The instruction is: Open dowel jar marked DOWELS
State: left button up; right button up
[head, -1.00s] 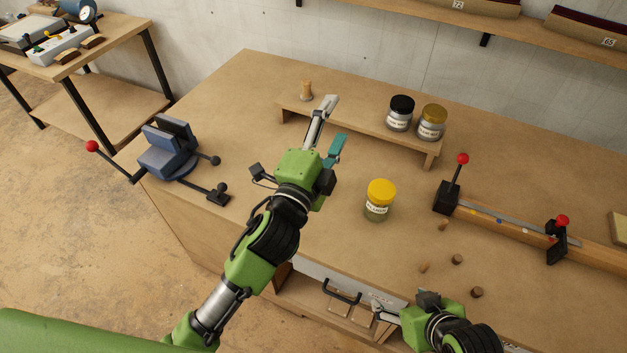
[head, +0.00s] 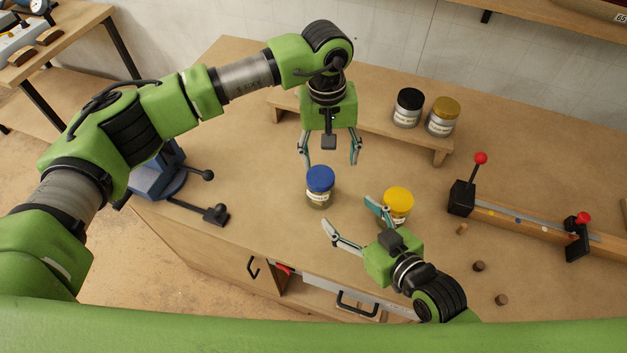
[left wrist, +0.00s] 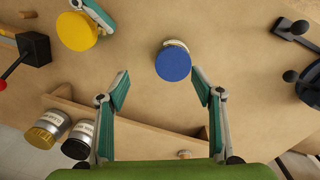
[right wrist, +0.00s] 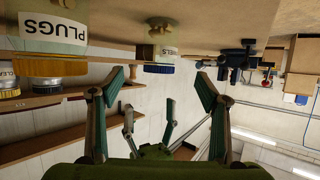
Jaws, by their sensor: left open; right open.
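A glass jar with a blue lid (head: 320,181) stands upright on the bench. My left gripper (head: 329,155) is open and empty, just behind and above the jar. In the left wrist view the lid lies beyond the fingertips, apart from them. My right gripper (head: 348,214) is open and empty, in front and to the right of the blue-lidded jar, with one finger overlapping the yellow-lidded jar in view.
The yellow-lidded jar (head: 398,201), marked PLUGS, stands to the right. Black-lidded (head: 407,108) and gold-lidded (head: 443,117) jars stand on a low riser (head: 437,155) behind. A clamp rail (head: 530,226) and loose pegs (head: 478,266) lie right; a blue vise (head: 158,180) stands left.

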aim_at(320, 175)
pick_arm(q)
jog(key=shift+w+a+r+y, duration=0.25)
jog(key=shift+w+a, duration=0.25)
jog(key=shift+a, duration=0.3)
jog(key=shift+w+a, duration=0.15)
jog(key=shift+a, duration=0.1)
jog(key=shift+d, duration=0.1)
pick_arm(e)
jog(key=x, duration=1.4)
jog(key=shift+w+r, duration=0.1)
jog(key=shift+r, duration=0.05)
grip_shut()
pick_arm(q)
jog(key=m, duration=0.4)
jog(key=shift+f+m, duration=0.2)
jog(key=shift+m, duration=0.1)
notch_tip(320, 175, down, 8)
jog(key=shift+r, duration=0.2)
jog(key=shift+c, duration=0.2)
